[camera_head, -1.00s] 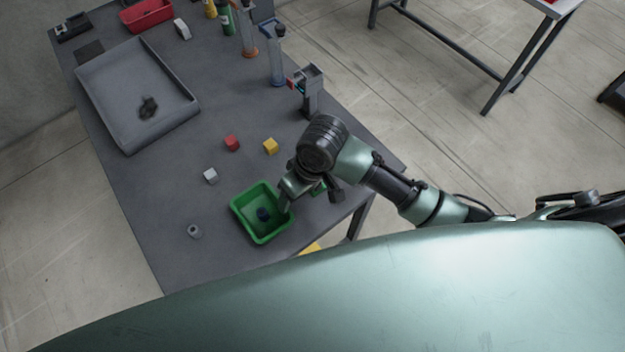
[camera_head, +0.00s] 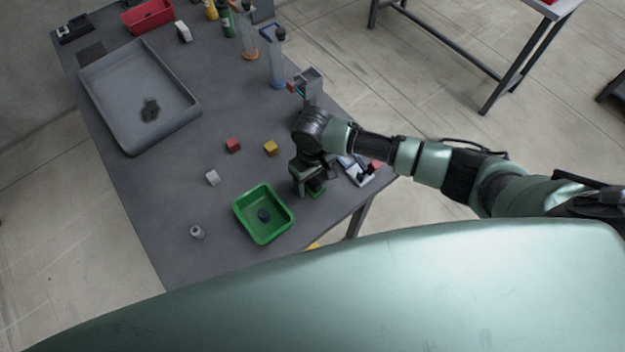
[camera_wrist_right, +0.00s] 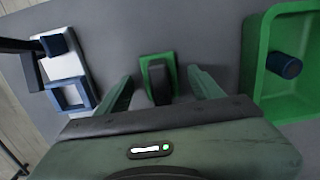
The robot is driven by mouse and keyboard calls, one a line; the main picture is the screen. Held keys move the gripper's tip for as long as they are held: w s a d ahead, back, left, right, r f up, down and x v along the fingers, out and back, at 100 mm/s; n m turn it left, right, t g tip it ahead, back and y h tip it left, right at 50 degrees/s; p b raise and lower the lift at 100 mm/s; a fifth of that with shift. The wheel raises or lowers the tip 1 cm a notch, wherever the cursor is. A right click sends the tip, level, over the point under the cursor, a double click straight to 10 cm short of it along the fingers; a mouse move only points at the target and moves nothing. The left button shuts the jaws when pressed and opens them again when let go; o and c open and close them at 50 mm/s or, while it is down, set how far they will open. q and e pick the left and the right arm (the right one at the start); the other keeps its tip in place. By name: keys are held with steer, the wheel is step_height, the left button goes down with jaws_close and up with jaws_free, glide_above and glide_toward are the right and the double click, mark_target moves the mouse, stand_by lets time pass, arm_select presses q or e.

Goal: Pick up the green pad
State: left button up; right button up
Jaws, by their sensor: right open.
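The green pad (camera_wrist_right: 145,66) lies on the grey table and has a dark block on its middle. It also shows in the head view (camera_head: 317,191), partly hidden by my right gripper (camera_head: 308,187). In the right wrist view the two fingers of my right gripper (camera_wrist_right: 161,88) are spread wide, one to each side of the pad. The gripper is open, with nothing held, and seems to be above or just short of the pad; the exact height cannot be told. My left gripper is not in view.
A green tray (camera_head: 240,207) with a dark blue piece (camera_head: 263,215) stands beside the pad. A white and blue fixture (camera_wrist_right: 64,68) stands on the other side. A grey tray (camera_head: 186,118) is farther off.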

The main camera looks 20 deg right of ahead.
mark_target(313, 179)
steer(key=shift+f, duration=0.15)
steer(key=shift+c, duration=0.3)
jaws_close()
step_height(313, 179, up, 20)
steer(key=b, duration=0.2)
